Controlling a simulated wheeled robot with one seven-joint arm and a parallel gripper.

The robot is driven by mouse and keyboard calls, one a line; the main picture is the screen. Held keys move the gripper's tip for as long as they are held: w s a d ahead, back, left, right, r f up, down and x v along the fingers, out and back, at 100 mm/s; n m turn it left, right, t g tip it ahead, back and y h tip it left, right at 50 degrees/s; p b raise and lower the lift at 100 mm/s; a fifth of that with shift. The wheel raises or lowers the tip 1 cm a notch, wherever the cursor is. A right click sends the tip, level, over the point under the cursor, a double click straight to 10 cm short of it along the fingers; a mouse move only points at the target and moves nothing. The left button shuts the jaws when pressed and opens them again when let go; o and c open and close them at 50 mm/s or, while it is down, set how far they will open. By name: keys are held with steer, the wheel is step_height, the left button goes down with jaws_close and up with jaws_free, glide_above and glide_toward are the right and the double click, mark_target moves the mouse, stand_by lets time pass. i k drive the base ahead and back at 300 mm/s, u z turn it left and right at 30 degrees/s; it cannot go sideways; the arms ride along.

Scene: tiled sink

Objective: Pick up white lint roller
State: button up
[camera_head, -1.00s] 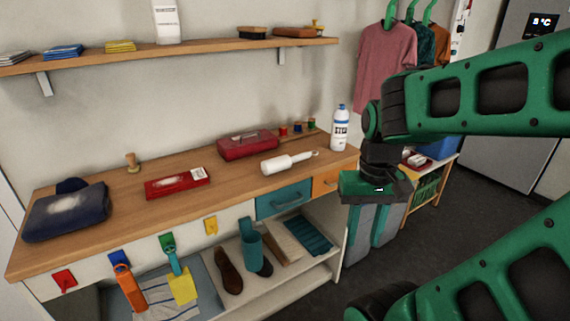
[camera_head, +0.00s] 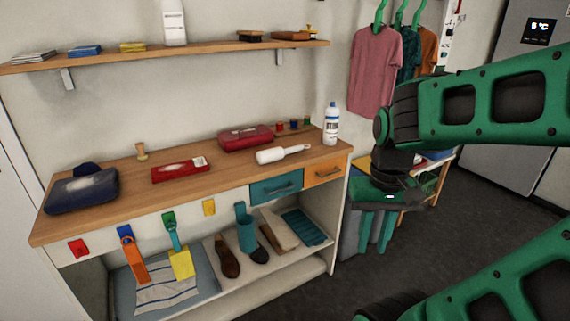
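The white lint roller (camera_head: 271,156) lies on its side on the wooden worktop, near the right end, with its thin handle toward the right. My gripper (camera_head: 376,250) hangs at the right of the bench, beyond the worktop's right end, with its fingers pointing down. The two green fingers are apart with nothing between them. The gripper is well to the right of the roller and does not touch it.
A white bottle (camera_head: 331,124) stands behind and right of the roller. A red case (camera_head: 245,138) lies behind it, with small spools beside. A shelf (camera_head: 200,48) hangs above.

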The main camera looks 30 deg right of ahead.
mark_target(277, 153)
steer(key=z, duration=0.4)
steer(key=i, duration=0.95)
steer(key=z, duration=0.2)
